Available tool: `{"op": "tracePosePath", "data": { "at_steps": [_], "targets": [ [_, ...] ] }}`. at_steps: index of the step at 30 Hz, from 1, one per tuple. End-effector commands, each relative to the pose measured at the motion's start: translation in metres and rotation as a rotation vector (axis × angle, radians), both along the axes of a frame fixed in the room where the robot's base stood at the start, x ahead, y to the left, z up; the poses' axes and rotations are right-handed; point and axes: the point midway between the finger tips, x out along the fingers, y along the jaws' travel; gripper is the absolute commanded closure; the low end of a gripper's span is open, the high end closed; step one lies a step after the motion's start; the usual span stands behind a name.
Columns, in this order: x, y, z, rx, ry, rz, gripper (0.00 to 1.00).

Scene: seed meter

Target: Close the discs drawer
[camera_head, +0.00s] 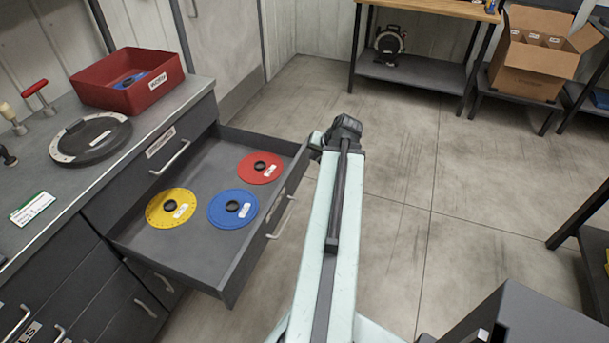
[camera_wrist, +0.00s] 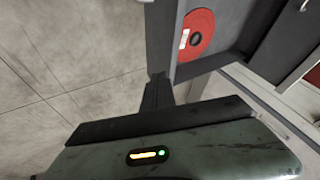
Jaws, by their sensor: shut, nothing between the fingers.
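The discs drawer (camera_head: 190,250) stands pulled out from the dark bench. It holds a yellow disc (camera_head: 171,208), a blue disc (camera_head: 233,209) and a red disc (camera_head: 261,168). The drawer's front, with a bar handle (camera_head: 281,217), faces right toward my arm. In the head view the end of my arm is beside the far front corner of the drawer. In the wrist view my gripper (camera_wrist: 158,92) is shut and empty, close to the drawer front (camera_wrist: 160,38) near its corner. I cannot tell whether it touches. The red disc (camera_wrist: 197,33) shows there inside the drawer.
The bench top (camera_head: 95,185) carries a red bin (camera_head: 127,80), a round dark plate (camera_head: 90,138) and a green-white card (camera_head: 32,207). A shelf table (camera_head: 420,75) and a cardboard box (camera_head: 540,60) stand at the back. The floor (camera_head: 400,200) right of my arm is clear.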

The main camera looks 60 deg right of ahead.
Motion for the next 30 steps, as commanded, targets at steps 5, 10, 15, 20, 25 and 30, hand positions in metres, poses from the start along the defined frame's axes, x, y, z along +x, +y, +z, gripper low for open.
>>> {"op": "tracePosePath", "data": {
  "at_steps": [5,10,15,20,25,30],
  "targets": [
    [-0.029,-0.025,-0.007,-0.013,-0.031,-0.071,1.00],
    [-0.026,-0.027,-0.013,-0.012,-0.031,-0.070,1.00],
    [-0.009,-0.034,-0.041,-0.013,-0.029,-0.066,1.00],
    [0.011,-0.043,-0.071,-0.012,-0.029,-0.065,1.00],
    [0.030,-0.052,-0.098,-0.012,-0.029,-0.067,1.00],
    [0.056,-0.042,-0.086,-0.012,-0.029,-0.064,1.00]
  ]
}}
